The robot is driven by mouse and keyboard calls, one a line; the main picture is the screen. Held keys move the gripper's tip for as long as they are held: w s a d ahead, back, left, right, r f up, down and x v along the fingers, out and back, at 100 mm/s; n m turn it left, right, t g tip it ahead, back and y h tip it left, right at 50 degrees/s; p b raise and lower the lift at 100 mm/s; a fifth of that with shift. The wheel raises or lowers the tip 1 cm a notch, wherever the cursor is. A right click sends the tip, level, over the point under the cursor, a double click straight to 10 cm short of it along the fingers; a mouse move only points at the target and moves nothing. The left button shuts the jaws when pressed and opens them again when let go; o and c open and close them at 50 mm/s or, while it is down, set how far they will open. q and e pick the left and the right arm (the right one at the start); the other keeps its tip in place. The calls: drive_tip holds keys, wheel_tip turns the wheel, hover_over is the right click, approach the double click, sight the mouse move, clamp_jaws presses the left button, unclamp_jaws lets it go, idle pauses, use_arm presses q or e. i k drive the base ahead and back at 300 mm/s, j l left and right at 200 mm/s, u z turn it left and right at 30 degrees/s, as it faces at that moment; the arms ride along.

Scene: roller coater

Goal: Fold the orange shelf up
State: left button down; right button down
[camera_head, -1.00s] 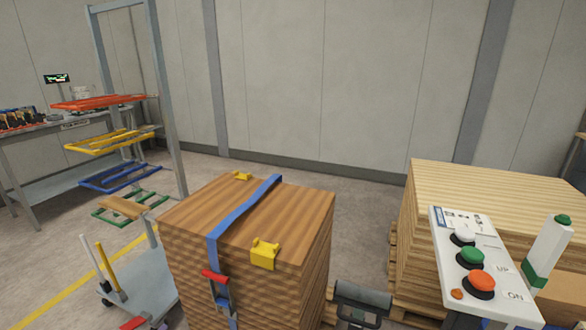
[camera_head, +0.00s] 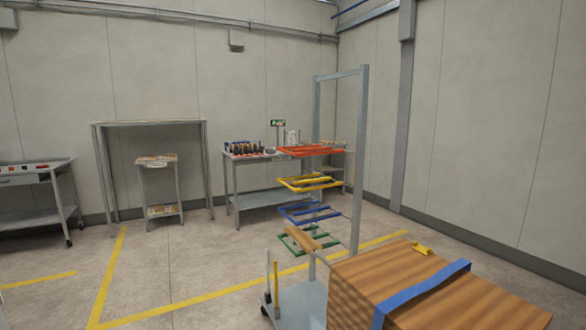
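The orange shelf (camera_head: 309,151) is the top one of several coloured shelves on a grey upright frame (camera_head: 361,160) right of centre. It sticks out level to the left, in the folded-down position. Below it are a yellow shelf (camera_head: 309,184), a blue shelf (camera_head: 310,214) and a green shelf (camera_head: 299,242), also sticking out. A wooden piece lies on the green shelf. Neither of my grippers shows in this view.
A stack of wooden boards (camera_head: 430,294) with a blue strap (camera_head: 428,290) stands at the front right, close to the cart base (camera_head: 297,306). A workbench (camera_head: 262,193) stands behind the shelves.

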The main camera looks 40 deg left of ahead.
sight(303, 150)
drive_tip(key=u, duration=1.2)
drive_tip(key=i, duration=0.15)
drive_tip(key=j, duration=0.05)
